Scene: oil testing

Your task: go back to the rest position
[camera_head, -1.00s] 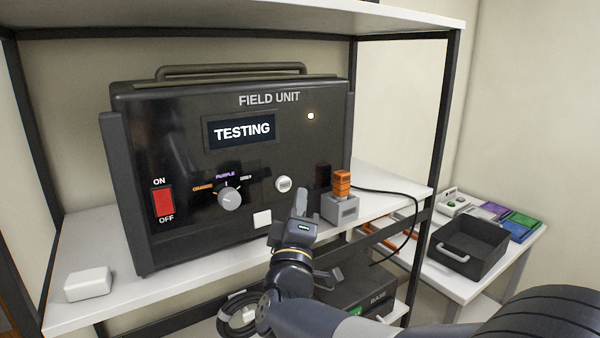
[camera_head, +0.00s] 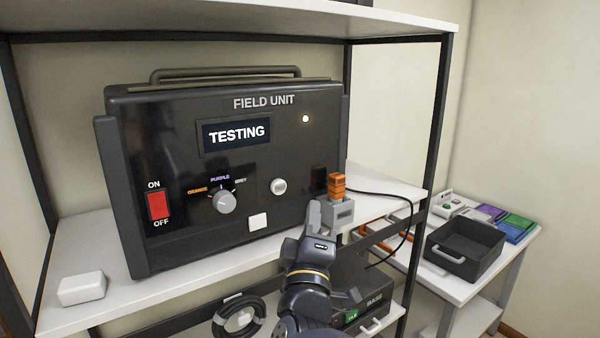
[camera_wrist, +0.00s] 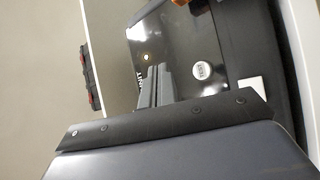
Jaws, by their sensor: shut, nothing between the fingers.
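My gripper (camera_head: 314,212) is shut and empty, in front of the shelf's front edge, below and right of the field unit's round white button (camera_head: 278,186). It is apart from the black field unit (camera_head: 170,130), whose screen (camera_head: 236,134) reads "TESTING" with a lit lamp (camera_head: 305,119) to its right. In the head view the gripper stands close to the grey holder (camera_head: 345,213) with an orange piece (camera_head: 336,185) on it; I cannot tell if they touch.
The white shelf (camera_head: 190,267) and its black post (camera_head: 436,125) frame the unit. A white block (camera_head: 82,289) lies at the left. A black base box (camera_head: 365,295) and coiled cable (camera_head: 239,316) sit below. A black tray (camera_head: 466,248) stands on a side table at the right.

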